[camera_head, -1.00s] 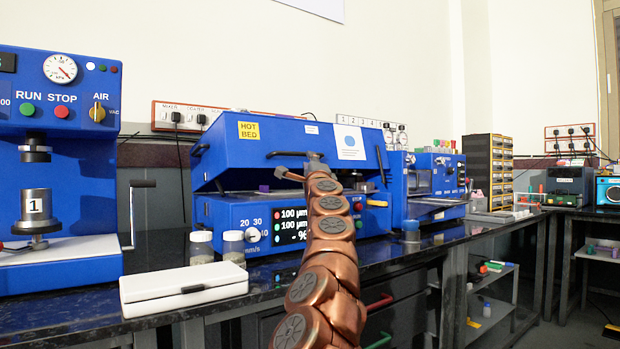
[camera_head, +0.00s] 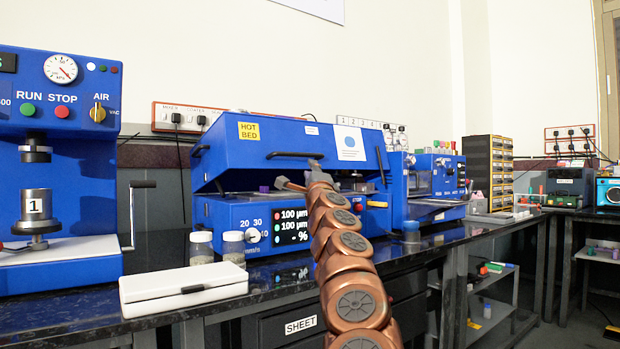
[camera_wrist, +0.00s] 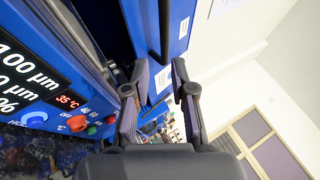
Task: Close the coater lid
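The coater (camera_head: 225,212) is the blue machine in the middle of the head view. Its blue lid (camera_head: 220,140), with a yellow HOT BED label, stands raised, with a dark gap above the bed. A black bar handle (camera_head: 293,155) runs along the lid's front; it also shows in the wrist view (camera_wrist: 164,30). My gripper (camera_head: 300,180) is in front of the gap, just below the handle. In the wrist view my gripper (camera_wrist: 160,92) has its two fingers apart with nothing between them. My arm hides part of the coater's front.
A purple item (camera_head: 264,189) lies inside the gap. Two jars (camera_head: 202,248) and a white case (camera_head: 183,289) stand on the black bench in front. A blue press (camera_head: 60,170) is at left, and another blue machine (camera_head: 435,183) at right.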

